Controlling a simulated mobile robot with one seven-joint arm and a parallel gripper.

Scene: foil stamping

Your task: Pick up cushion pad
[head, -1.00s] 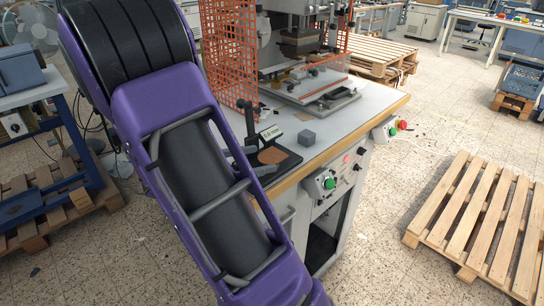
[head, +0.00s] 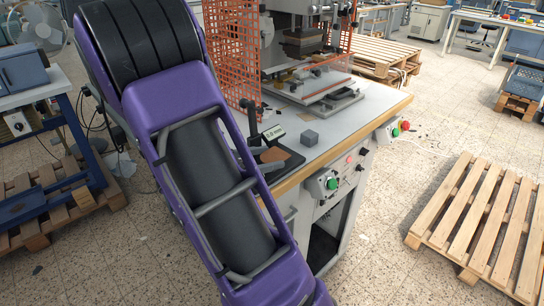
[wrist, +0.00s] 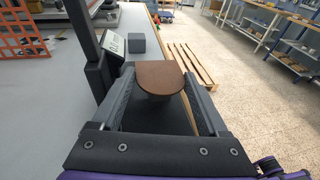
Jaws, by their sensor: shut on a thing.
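The cushion pad appears to be the brown, round-edged flat piece (wrist: 160,76) between my fingers in the wrist view. It also shows in the head view (head: 273,154), at the black base of a thickness gauge near the table's front edge. My gripper (wrist: 160,82) is shut on the pad, with one dark finger on each side of it. I cannot tell whether the pad is clear of the gauge base. In the head view my purple arm hides most of the gripper.
The thickness gauge (head: 274,132) has a small display and stands close on the left in the wrist view. A grey cube (head: 308,138) sits to its right on the worktable (head: 372,112). Behind are a press (head: 305,45) and orange mesh guard (head: 230,55). Pallets (head: 480,225) lie on the floor.

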